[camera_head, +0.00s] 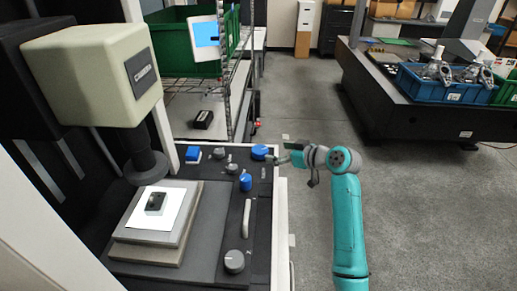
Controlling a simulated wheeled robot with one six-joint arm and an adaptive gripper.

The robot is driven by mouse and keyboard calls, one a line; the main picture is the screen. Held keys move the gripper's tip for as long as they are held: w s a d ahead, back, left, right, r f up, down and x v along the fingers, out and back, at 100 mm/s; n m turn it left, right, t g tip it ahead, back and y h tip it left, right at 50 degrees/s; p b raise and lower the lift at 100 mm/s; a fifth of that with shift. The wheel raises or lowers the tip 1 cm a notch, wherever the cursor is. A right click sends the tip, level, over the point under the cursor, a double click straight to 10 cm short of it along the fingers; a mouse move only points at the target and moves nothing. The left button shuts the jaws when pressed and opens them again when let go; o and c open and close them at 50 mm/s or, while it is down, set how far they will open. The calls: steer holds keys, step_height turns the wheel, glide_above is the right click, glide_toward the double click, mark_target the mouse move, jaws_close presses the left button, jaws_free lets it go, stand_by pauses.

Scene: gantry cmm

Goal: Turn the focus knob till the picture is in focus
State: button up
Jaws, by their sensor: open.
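A measuring machine with a cream camera head (95,75) stands on the left, its dark lens (147,168) above a small dark part (156,202) on a white sheet. On its dark control panel (205,262) are a large grey knob (234,261) at the front, a blue knob (259,152) at the far right and another blue control (245,182). I cannot tell which one is the focus knob. My gripper (277,158) is open beside the far-right blue knob; contact is unclear. A tilted screen (207,32) shows mostly blue; its sharpness cannot be told.
Smaller grey knobs (231,168), a blue block (193,153) and a pale handle (246,218) also sit on the panel. Green bins (172,42) are on a rack behind. A dark table (385,92) with a blue crate (420,88) stands right. Grey floor between is clear.

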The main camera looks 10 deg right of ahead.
mark_target(262, 149)
steer(key=x, duration=0.9)
steer(key=c, duration=1.2)
steer(key=shift+o, duration=0.2)
steer(key=shift+n+g, duration=0.3)
steer(key=n+g+y, duration=0.2)
steer(key=shift+d+n+y, duration=0.1)
steer(key=shift+n+y, duration=0.2)
steer(key=shift+y, duration=0.1)
steer(key=shift+n+g+y, duration=1.2)
steer(key=shift+n+g, duration=0.8)
